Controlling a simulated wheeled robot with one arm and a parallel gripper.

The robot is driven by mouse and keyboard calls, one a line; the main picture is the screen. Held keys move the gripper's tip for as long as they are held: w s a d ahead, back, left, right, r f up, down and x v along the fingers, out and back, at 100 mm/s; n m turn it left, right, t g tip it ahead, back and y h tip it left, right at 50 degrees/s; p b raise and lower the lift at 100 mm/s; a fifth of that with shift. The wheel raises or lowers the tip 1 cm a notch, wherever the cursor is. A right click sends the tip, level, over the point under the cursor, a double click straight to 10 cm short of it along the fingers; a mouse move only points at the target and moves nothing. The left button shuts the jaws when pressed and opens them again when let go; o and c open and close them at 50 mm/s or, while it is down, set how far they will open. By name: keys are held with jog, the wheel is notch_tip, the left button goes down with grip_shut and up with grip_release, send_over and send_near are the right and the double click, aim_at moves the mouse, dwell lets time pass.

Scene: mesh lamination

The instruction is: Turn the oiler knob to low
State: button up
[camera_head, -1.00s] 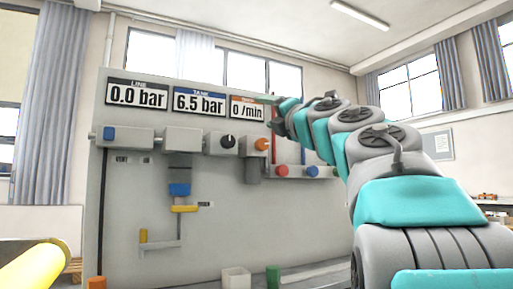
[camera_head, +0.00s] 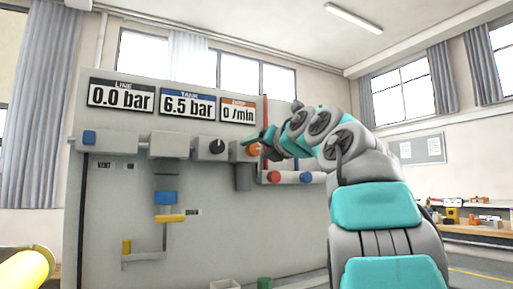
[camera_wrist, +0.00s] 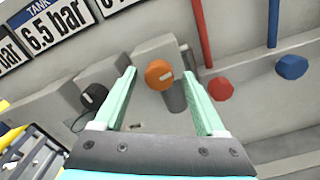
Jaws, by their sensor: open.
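The orange knob (camera_head: 254,149) is on the oiler block (camera_head: 238,151) under the drip display (camera_head: 238,110), which reads 0 /min. In the wrist view the orange knob (camera_wrist: 159,76) has a pale mark on its face and appears between my two green fingers. My gripper (camera_wrist: 159,72) is open, with one finger on each side of the knob in the picture. Whether the fingers touch it cannot be told. In the head view my gripper (camera_head: 264,140) is just right of the knob, partly overlapping it. No low marking is readable.
A black knob (camera_head: 217,146) is to the left of the orange one. Red (camera_head: 274,177) and blue (camera_head: 306,177) knobs are to the right on a manifold. The line display (camera_head: 122,96) reads 0.0 bar and the tank display (camera_head: 187,104) 6.5 bar.

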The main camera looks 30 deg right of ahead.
jog(key=shift+w, duration=0.4)
grip_shut()
dwell(0.4)
